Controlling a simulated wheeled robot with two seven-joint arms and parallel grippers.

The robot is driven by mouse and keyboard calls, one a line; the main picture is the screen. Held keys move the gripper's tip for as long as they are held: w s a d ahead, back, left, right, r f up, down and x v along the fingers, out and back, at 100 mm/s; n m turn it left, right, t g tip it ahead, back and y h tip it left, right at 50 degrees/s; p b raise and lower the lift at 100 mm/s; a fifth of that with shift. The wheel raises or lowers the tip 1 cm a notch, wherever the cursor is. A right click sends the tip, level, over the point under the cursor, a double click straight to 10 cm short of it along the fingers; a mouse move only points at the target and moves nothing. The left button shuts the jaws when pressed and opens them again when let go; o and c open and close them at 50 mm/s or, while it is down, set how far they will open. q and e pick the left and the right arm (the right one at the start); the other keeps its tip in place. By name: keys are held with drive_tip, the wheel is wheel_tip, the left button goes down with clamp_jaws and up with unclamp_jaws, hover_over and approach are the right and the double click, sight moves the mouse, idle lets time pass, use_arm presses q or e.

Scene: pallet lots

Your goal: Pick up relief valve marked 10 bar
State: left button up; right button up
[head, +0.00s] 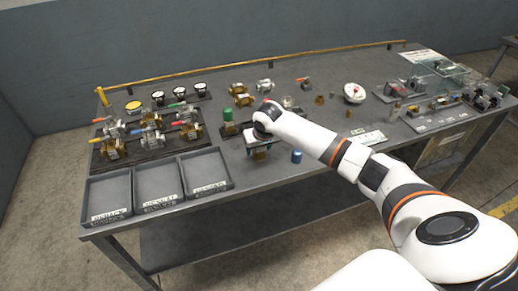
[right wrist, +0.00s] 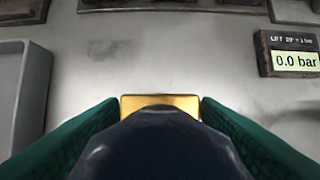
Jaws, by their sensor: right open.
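In the right wrist view a dark blue domed cap (right wrist: 160,145) with a brass-coloured base (right wrist: 160,100) stands between my right gripper's green fingers (right wrist: 160,108). The fingers are open on either side of it. No marking on it can be read, so I cannot tell whether it is the 10 bar relief valve. In the head view my right gripper (head: 259,147) is low over the table, right of the trays, and its hand hides what is under it. A blue cylinder (head: 297,156) stands just right of it, and a green-capped part (head: 228,114) stands behind-left. My left gripper is not in view.
A display reading 0.0 bar (right wrist: 296,60) lies ahead-right in the wrist view. Three labelled trays (head: 160,203) line the table's front left. Behind them is a dark board of valves (head: 118,157). A white-faced gauge (head: 354,93) and clear boxes (head: 425,87) stand farther right.

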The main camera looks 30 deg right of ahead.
clamp_jaws()
drive_tip(key=shift+r, duration=0.1)
